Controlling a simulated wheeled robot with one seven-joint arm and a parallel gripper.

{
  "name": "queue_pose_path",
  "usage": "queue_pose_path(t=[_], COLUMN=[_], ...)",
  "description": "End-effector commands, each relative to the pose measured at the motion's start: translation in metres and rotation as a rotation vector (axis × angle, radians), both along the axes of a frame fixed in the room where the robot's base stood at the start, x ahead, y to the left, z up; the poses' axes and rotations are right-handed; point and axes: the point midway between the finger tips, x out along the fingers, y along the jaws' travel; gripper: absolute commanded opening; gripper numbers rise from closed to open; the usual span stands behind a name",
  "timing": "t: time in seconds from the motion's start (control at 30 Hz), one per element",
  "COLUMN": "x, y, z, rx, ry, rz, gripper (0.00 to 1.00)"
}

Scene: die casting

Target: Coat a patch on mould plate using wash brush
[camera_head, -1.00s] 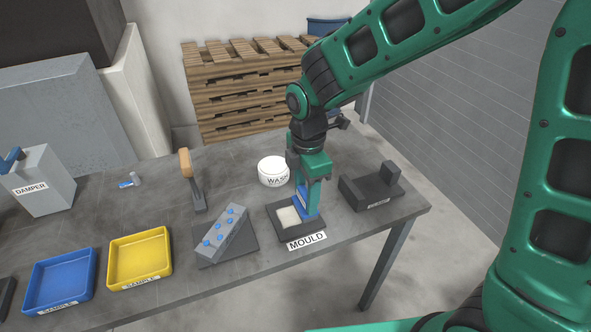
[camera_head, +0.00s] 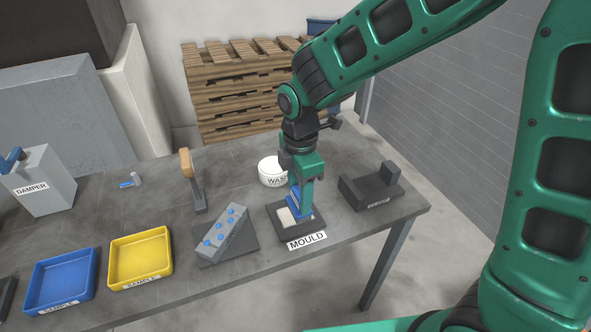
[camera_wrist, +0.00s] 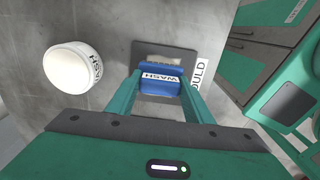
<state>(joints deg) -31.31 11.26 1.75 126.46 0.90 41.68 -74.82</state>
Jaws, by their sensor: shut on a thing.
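The wash brush (camera_wrist: 160,82) is a blue block labelled WASH. My gripper (camera_head: 299,204) is shut on it, with a green finger on each side in the wrist view (camera_wrist: 158,98). The mould plate (camera_head: 280,213) is a dark square base with a pale patch, behind a MOULD label. The brush is over the plate's middle and right part and hides much of the pale patch. Its lower edge looks at or very near the surface; I cannot tell whether it touches. The white round WASH pot (camera_head: 270,170) stands behind the plate; it also shows in the wrist view (camera_wrist: 66,68).
A dark holder (camera_head: 371,190) stands right of the mould. A grey block with blue studs (camera_head: 225,232) lies to its left, with a wooden-handled tool (camera_head: 190,175) behind. Yellow (camera_head: 140,258) and blue (camera_head: 60,280) sample trays and a DAMPER box (camera_head: 42,180) are further left.

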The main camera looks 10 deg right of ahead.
Motion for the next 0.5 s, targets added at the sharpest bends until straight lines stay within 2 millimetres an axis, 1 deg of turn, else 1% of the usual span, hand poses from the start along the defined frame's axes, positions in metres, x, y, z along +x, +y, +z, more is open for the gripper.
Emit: queue_pose_path(t=[0.03, 0.1, 0.23, 0.33, 0.43, 0.47, 0.5], x=[0.001, 0.001, 0.002, 0.002, 0.001, 0.001, 0.001], y=[-0.005, -0.009, -0.016, -0.019, -0.012, -0.011, -0.009], z=[-0.002, 0.001, -0.002, 0.0, -0.003, 0.001, 0.0], rx=[-0.001, -0.001, -0.001, -0.001, -0.001, -0.001, -0.001], ry=[0.001, 0.0, 0.001, 0.0, 0.001, -0.001, 0.001], rz=[-0.004, -0.004, -0.002, 0.001, 0.005, 0.004, 0.004], gripper=[0.29, 0.29, 0.29, 0.29, 0.29, 0.29, 0.29])
